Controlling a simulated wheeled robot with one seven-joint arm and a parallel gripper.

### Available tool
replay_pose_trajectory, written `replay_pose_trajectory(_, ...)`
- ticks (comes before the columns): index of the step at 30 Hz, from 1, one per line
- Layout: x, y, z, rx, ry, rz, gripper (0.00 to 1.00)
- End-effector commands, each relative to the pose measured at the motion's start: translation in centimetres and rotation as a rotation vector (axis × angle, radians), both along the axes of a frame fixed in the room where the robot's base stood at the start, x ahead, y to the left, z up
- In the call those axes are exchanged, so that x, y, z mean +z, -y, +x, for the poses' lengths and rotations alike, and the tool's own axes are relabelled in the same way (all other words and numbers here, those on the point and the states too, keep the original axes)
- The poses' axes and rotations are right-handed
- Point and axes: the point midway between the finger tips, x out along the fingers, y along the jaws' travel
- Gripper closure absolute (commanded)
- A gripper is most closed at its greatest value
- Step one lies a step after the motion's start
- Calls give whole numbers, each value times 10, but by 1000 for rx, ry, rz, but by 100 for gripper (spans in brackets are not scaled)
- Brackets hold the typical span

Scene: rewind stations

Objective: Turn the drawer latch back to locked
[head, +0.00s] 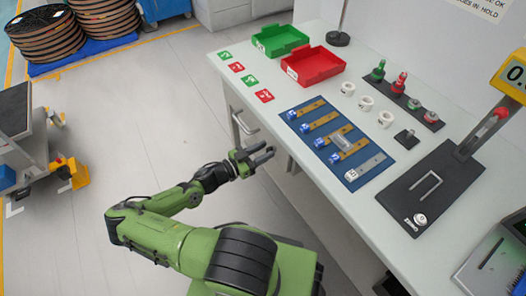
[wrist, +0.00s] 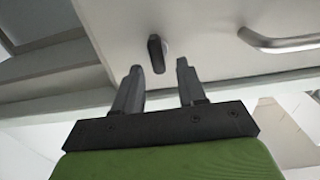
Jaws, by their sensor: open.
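The drawer latch (wrist: 157,53) is a small dark knob on the pale drawer front (wrist: 205,55), seen in the wrist view. Its long side runs roughly up and down in that picture. My gripper (wrist: 160,66) is open and empty. Its two fingers point at the drawer front, and the latch appears between the fingertips; whether they reach around it I cannot tell. In the head view my gripper (head: 268,152) is beside the front of the white bench, below its top edge. The latch is not visible in the head view.
A metal drawer handle (wrist: 285,42) is right of the latch; it also shows in the head view (head: 241,120). The bench top holds a blue mat (head: 370,182) with several tools, a red bin (head: 318,68) and a green bin (head: 275,42).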

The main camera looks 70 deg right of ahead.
Motion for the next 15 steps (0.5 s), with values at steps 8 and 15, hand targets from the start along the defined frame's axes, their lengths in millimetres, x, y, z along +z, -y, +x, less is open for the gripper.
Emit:
replay_pose_trajectory(8, 0, 2, -2, 1, 1, 1, 60)
replay_pose_trajectory(15, 0, 2, -2, 0, 1, 1, 96)
